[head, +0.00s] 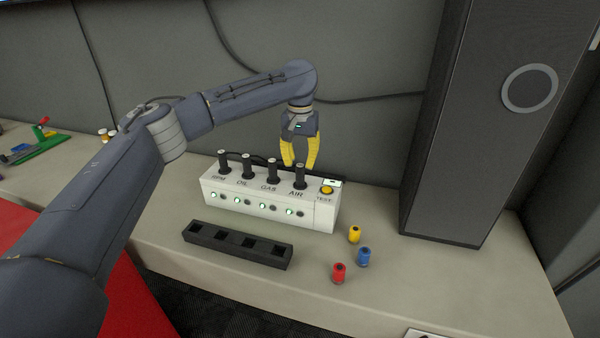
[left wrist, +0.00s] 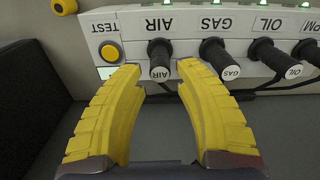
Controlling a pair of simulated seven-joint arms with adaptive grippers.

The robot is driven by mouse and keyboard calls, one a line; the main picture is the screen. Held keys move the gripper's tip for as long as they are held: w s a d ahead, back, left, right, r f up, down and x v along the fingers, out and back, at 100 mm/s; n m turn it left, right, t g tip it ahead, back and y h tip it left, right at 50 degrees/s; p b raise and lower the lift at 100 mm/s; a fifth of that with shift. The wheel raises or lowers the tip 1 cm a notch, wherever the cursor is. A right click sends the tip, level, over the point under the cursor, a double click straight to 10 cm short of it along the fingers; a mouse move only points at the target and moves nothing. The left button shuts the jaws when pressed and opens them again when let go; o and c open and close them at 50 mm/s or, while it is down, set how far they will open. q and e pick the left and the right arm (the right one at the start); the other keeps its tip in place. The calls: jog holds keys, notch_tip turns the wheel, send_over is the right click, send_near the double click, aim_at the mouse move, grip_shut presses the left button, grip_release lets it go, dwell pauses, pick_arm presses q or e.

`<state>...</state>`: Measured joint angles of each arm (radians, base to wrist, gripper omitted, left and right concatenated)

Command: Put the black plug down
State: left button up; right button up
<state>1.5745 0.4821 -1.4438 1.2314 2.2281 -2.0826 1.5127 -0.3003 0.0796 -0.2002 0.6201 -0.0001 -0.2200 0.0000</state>
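Several black plugs stand upright on a white box (head: 258,205) with RPM, OIL, GAS and AIR labels. The AIR plug (head: 300,178) is the rightmost. My left gripper (head: 300,163) is just above and behind the AIR plug in the head view. In the left wrist view, the AIR plug (left wrist: 159,62) shows between the two yellow fingertips (left wrist: 158,70), with a gap on each side. The fingers are apart and hold nothing. The GAS plug (left wrist: 219,58) and OIL plug (left wrist: 276,58) are beside it. My right gripper is not in view.
A black holder (head: 237,244) with several square slots lies in front of the box. Yellow (head: 354,234), blue (head: 364,257) and red (head: 339,272) small cylinders stand to its right. A yellow TEST button (head: 327,190) is beside the AIR plug. A tall dark cabinet (head: 460,120) stands at right.

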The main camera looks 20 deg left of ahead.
pick_arm(q)
jog(key=shift+r, duration=3.1)
notch_tip(320, 180, up, 13)
jog(key=shift+d+f, duration=0.1)
